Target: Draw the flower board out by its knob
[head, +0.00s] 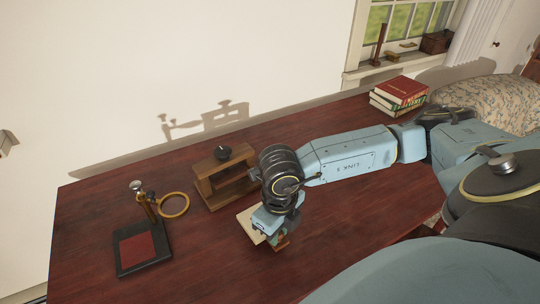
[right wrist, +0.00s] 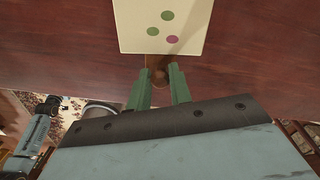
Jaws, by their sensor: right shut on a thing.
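The flower board (head: 247,220) is a pale cream panel on the dark red table, in front of the wooden stand (head: 208,190). In the right wrist view the board (right wrist: 190,40) shows two green dots and one magenta dot. Its brown knob (right wrist: 158,77) projects from the near edge. My right gripper (head: 277,241) is shut on the knob; in the right wrist view its green fingers (right wrist: 159,82) stand on both sides of it. My wrist hides part of the board and stand in the head view, and the board's far edge is out of the wrist frame. My left gripper is not seen.
A black base with a red pad (head: 138,250) and a post with a brass ring (head: 174,205) stands at the left. Stacked books (head: 400,93) lie at the back right. The table front is clear.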

